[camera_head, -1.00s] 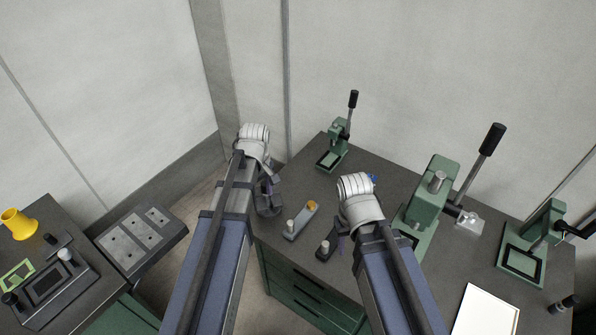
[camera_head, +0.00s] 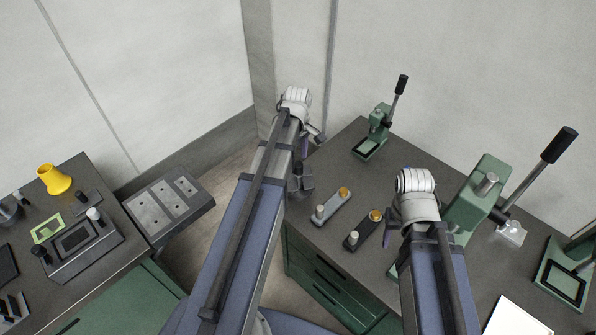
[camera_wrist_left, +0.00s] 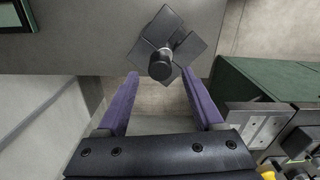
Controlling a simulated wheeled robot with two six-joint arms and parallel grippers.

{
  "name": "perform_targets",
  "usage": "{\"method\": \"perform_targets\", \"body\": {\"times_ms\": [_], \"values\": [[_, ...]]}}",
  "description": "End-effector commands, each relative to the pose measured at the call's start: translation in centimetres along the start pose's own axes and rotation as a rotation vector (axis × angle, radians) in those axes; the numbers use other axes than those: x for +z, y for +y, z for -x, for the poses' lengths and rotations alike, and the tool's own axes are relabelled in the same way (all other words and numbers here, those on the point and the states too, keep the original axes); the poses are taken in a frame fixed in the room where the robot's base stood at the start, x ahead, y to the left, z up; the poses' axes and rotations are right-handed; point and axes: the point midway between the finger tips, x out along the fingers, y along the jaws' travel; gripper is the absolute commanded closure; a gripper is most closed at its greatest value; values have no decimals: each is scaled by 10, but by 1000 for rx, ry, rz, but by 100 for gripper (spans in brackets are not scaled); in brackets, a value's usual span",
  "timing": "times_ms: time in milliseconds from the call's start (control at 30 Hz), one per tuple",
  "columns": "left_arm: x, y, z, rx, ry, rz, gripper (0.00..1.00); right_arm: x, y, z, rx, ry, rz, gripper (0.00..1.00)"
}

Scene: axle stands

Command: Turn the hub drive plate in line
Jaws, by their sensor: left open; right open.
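The hub drive plate, a dark plate with crossed square corners around a round knob, shows in the left wrist view (camera_wrist_left: 185,47) at the bench edge. In the head view a dark angular piece (camera_head: 303,184) beside the bench's left edge appears to be it, partly behind my left arm. My left gripper (camera_wrist_left: 160,98) is open and empty, its two purple fingers pointing toward the plate, with the knob between and just beyond the tips. In the head view only a bit of it (camera_head: 304,148) shows. My right gripper (camera_head: 388,236) is open, mostly hidden by its arm, over the bench.
Two small blocks with knobs (camera_head: 337,206) (camera_head: 366,229) lie on the bench (camera_head: 330,240). Green lever presses (camera_head: 375,135) (camera_head: 475,195) stand behind and right. A floor gap separates the benches.

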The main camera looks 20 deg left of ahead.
Motion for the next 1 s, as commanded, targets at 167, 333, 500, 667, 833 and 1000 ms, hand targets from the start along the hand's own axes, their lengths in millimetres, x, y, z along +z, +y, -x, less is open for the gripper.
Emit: {"method": "perform_targets", "body": {"times_ms": [167,333,500,667,833,1000], "values": [[0,0,-31,0,0,-1,31,-2,-3,-31,0,0,0,50],[0,0,-45,0,0,-1,31,-3,-4,-45,0,0,0,50],[0,0,-47,0,0,-1,31,-3,-4,-47,0,0,0,50],[0,0,-46,0,0,-1,31,-3,-4,-46,0,0,0,50],[0,0,-46,0,0,-1,48,-3,-4,-46,0,0,0,50],[0,0,-46,0,0,-1,67,-3,-4,-46,0,0,0,50]]}}
